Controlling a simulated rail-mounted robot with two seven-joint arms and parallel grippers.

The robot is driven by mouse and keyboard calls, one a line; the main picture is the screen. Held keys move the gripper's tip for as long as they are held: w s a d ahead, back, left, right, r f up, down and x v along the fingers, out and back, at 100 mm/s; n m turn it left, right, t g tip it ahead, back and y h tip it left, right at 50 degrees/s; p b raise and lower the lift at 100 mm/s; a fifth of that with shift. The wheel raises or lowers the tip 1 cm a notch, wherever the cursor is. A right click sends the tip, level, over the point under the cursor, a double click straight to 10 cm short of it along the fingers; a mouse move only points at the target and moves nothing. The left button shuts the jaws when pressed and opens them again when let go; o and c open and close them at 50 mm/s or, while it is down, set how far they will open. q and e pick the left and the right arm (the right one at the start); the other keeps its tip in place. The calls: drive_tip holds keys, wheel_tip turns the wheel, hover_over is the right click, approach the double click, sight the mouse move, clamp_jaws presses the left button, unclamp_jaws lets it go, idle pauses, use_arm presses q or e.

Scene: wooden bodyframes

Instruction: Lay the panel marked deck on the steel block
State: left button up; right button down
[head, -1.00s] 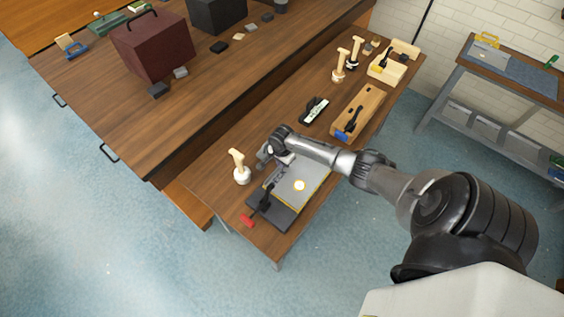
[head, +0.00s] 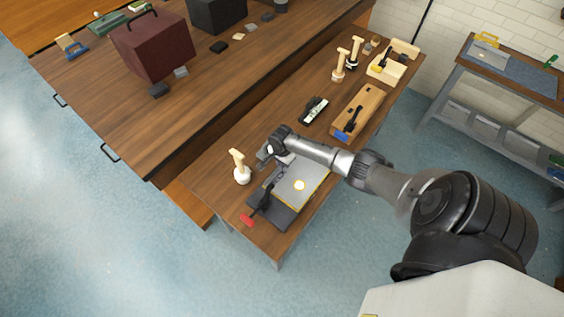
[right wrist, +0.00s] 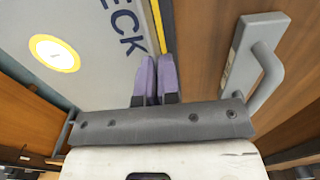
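The deck panel (head: 311,178) is a grey sheet with a yellow edge and a round yellow-ringed mark, lying near the front of the narrow bench. In the right wrist view the panel (right wrist: 100,45) fills the upper left, with the letters "ECK" showing. A dark grey slab (head: 282,217), likely the steel block, shows beyond the panel's near-left end. My right gripper (right wrist: 156,65) has its purple fingers together at the panel's yellow edge; I see nothing clearly pinched between them. In the head view my right wrist hides the panel's far-left corner. My left gripper is out of view.
A grey handled piece (right wrist: 255,60) is right of the fingers. A wood-handled tool (head: 240,170) stands at the left. A wooden block (head: 360,110) lies farther back.

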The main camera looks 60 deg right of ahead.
drive_tip(key=c, duration=1.8)
unclamp_jaws()
drive_tip(key=o, duration=0.4)
drive_tip(key=shift+o, duration=0.7)
drive_tip(key=shift+o, duration=0.4)
drive_tip(key=o, duration=0.5)
